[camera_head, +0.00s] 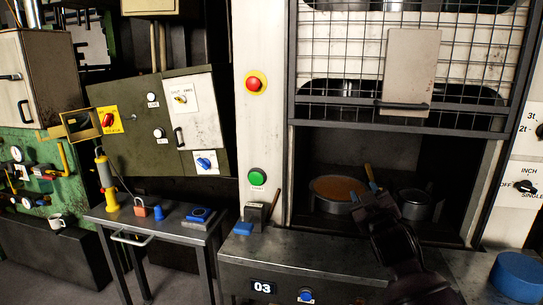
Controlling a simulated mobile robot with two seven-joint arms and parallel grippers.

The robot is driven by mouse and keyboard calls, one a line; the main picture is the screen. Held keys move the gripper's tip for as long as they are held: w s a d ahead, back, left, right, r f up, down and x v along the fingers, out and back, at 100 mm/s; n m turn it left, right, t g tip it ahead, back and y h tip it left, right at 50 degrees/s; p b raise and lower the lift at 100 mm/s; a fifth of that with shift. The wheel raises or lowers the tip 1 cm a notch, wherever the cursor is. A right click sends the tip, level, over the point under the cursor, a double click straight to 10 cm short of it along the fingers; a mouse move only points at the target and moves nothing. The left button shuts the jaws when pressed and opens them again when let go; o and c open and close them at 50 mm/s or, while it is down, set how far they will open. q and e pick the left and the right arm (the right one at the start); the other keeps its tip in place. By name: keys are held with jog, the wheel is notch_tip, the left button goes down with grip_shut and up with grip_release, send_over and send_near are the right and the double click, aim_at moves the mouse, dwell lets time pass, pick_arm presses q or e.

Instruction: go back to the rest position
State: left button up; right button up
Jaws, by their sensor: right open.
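My right gripper (371,197) is open at the end of my dark arm, which comes up from the lower right. It is at the mouth of the press opening, in front of a round pan (328,203) with an orange-brown inside. A second, grey metal pot (416,204) stands to the right of the gripper. I see nothing held between the fingers. A thin orange and blue piece (370,175) shows just behind the fingertips; I cannot tell what it is. My left gripper is not in view.
A raised mesh guard (330,60) hangs above the opening. The press post carries a red button (254,84) and a green button (257,177). A small table (150,228) with a padlock stands left. A blue round block (517,277) sits at the right.

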jog(key=s+d+f+m+g, duration=0.2)
jog(key=s+f+m+g, duration=0.1)
jog(key=s+f, duration=1.5)
jog(key=s+d+f+m+g, duration=0.2)
jog(key=s+f+g, duration=0.3)
jog(key=s+f, duration=1.3)
jog(key=shift+s+d+m+h, duration=0.3)
jog(key=shift+s+m, duration=0.1)
jog(key=shift+s, duration=0.55)
